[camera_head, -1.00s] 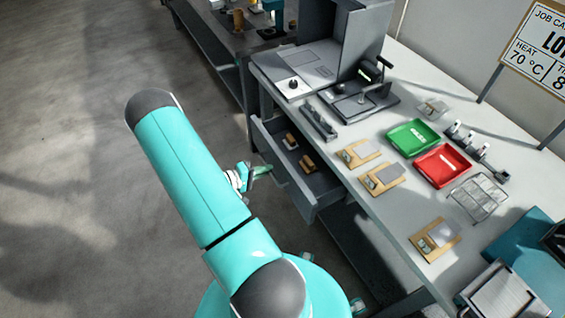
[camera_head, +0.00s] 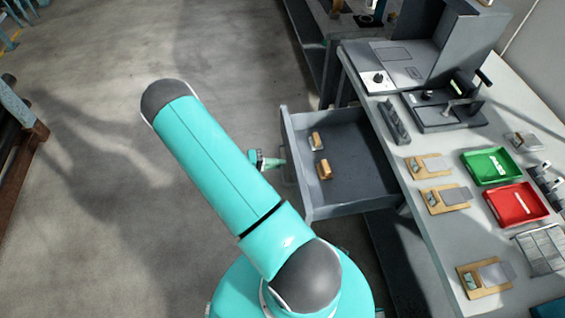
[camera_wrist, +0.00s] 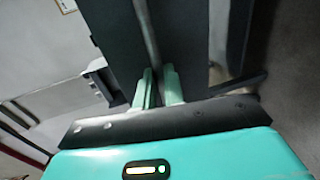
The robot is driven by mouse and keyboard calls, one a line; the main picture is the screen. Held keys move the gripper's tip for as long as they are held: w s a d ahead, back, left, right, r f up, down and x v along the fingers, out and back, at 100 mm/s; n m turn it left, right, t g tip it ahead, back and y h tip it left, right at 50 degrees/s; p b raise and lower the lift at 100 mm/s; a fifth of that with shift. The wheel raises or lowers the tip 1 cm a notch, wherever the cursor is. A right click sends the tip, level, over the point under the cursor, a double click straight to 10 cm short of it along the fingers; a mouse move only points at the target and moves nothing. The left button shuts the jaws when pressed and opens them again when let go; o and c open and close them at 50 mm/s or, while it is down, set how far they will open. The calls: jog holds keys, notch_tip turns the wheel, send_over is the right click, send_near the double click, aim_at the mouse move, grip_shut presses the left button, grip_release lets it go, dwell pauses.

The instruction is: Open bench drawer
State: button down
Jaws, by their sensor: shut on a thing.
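The grey bench drawer (camera_head: 352,196) stands pulled well out from the bench in the head view, with its inside showing. Two small wooden-handled items (camera_head: 324,169) lie in it. My gripper (camera_head: 280,163) is at the drawer's front panel, on its outer left side, partly hidden by my arm. In the wrist view my gripper's two green fingers (camera_wrist: 158,88) are closed around a thin grey bar, the drawer handle (camera_wrist: 150,45), against the dark drawer front (camera_wrist: 112,40). The exact contact at the fingertips is small and partly hidden.
The bench top (camera_head: 425,210) carries a green tray (camera_head: 491,166), a red tray (camera_head: 516,203), wooden boards and a grey press (camera_head: 447,108). Open concrete floor (camera_head: 90,190) lies left of the drawer. A dark rack stands at the far left edge.

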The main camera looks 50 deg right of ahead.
jog(key=shift+r, duration=0.1)
jog(key=c, duration=1.5)
grip_release()
jog(key=v, duration=1.3)
jog(key=shift+w+a, duration=0.25)
jog(key=shift+w, duration=0.1)
